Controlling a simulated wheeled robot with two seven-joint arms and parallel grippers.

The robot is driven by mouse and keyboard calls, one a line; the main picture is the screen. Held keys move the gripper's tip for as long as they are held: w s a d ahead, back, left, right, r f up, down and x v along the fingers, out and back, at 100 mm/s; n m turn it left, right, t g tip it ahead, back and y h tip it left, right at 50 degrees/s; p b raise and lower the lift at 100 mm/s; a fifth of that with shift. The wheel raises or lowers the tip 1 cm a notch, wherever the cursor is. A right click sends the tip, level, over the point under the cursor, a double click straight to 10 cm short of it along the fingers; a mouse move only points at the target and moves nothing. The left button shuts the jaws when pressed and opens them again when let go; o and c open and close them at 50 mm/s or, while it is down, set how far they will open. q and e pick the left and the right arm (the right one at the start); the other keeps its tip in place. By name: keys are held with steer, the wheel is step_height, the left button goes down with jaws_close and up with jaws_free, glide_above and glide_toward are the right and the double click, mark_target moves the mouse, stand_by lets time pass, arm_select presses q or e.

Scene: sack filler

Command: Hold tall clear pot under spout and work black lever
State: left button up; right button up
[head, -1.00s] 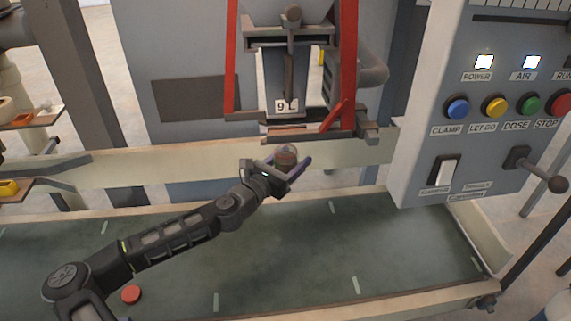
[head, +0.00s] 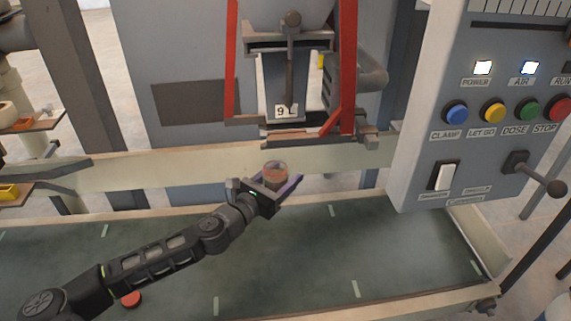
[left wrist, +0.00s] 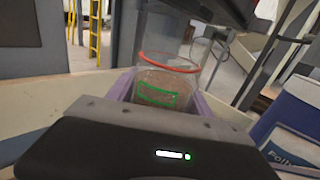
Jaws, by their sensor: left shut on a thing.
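My left gripper (head: 278,190) is shut on a small clear pot (head: 275,171), held upright above the far edge of the green bed. In the left wrist view the pot (left wrist: 165,80) has an orange-red rim, a green outlined mark and brown stuff low inside. The grey spout (head: 286,75) with a "9 L" label hangs above and beyond the pot; the pot is apart from it. A dark lever (head: 291,60) with a round knob hangs in front of the spout. Another dark lever (head: 535,173) with a ball end is on the panel at right. My right gripper is out of view.
Red uprights (head: 348,65) flank the spout. The grey panel (head: 420,150) has lit lamps, coloured buttons and a white switch (head: 444,177). A red disc (head: 131,299) lies on the green bed (head: 330,260), which is mostly clear. A blue box (left wrist: 295,120) is right in the wrist view.

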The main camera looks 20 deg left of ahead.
mark_target(275, 191)
arm_select(q)
steer(key=v, duration=0.3)
steer(key=d+v, duration=0.1)
steer(key=v, duration=0.4)
steer(key=shift+s+d+p, duration=0.25)
steer(key=shift+s+p, duration=0.15)
steer(key=shift+s, duration=0.2)
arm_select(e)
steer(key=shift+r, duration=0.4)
